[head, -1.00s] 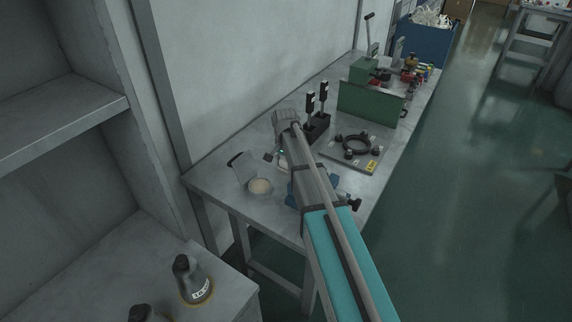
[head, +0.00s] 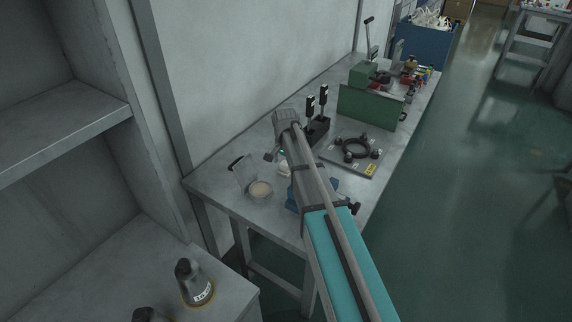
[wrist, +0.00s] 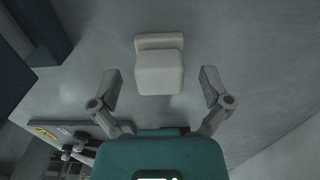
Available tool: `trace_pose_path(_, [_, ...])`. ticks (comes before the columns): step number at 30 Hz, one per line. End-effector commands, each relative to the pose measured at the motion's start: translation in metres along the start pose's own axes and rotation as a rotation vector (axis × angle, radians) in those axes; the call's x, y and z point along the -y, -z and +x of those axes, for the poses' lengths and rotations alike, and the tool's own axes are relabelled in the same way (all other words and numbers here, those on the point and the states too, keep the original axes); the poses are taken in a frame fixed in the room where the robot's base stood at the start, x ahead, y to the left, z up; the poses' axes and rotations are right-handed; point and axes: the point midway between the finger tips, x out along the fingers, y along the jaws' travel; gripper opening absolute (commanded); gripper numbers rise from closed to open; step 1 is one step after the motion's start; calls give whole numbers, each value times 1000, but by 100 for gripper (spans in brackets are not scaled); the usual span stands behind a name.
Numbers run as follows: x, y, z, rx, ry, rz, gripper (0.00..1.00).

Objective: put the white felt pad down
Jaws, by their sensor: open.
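The white felt pad (wrist: 160,66) shows in the wrist view as a pale block with a wider strip along its far edge. It appears to rest on the grey table top (wrist: 243,45). My gripper (wrist: 159,90) is open, with one finger on each side of the pad and a clear gap to both. In the head view my arm reaches over the table and mostly hides the pad; a small pale patch (head: 283,165) shows beside the arm there.

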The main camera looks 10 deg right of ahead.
Motion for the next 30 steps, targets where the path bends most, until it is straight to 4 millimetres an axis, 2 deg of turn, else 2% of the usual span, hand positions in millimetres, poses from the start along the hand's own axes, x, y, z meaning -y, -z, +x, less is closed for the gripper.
trace_pose_path(1, [0, 0, -8, 0, 0, 0, 98])
trace_pose_path(30, [0, 0, -89, 0, 0, 1, 98])
